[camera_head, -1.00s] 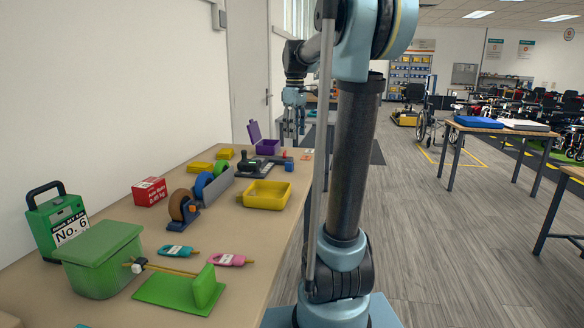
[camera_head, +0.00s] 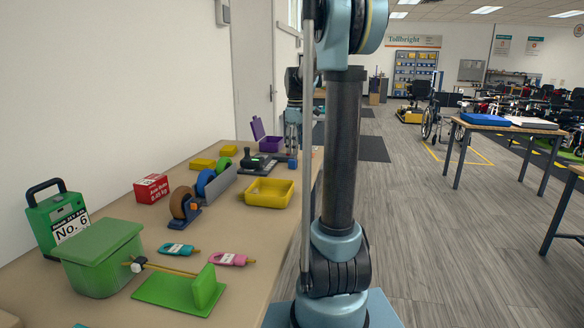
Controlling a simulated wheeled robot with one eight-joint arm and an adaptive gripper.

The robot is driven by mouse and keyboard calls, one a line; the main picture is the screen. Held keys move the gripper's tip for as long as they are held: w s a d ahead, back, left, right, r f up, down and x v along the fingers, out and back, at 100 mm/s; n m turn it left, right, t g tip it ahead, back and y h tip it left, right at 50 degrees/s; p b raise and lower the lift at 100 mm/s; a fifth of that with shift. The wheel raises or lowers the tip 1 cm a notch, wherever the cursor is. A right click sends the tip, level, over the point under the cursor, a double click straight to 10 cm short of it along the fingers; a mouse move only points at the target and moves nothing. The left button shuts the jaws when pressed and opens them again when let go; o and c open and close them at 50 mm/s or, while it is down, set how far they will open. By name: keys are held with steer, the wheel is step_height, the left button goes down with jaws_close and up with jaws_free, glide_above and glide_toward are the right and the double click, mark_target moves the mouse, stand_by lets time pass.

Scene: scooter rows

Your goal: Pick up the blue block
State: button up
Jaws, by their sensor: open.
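The blue block (camera_head: 292,163) is small and sits near the far right edge of the workbench, to the right of a dark device. My gripper (camera_head: 292,146) points down and appears just above the block in the picture. It is open and empty. The gap between its fingertips and the block is too small in the picture to judge, and I cannot tell how well they line up in depth.
The workbench (camera_head: 150,215) holds a dark device (camera_head: 258,164) close by, a purple open box (camera_head: 270,143), a yellow tray (camera_head: 269,193), a tape dispenser (camera_head: 184,208) and a green bin (camera_head: 104,260). A wall bounds its left side; open floor lies right.

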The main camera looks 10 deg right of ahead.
mark_target(294, 161)
steer(key=shift+w+a+f, duration=0.15)
steer(key=shift+f, duration=1.6)
steer(key=shift+w+a+f, duration=0.1)
steer(key=shift+w+f, duration=0.05)
steer(key=shift+f, duration=1.55)
steer(key=shift+c, duration=0.5)
jaws_close()
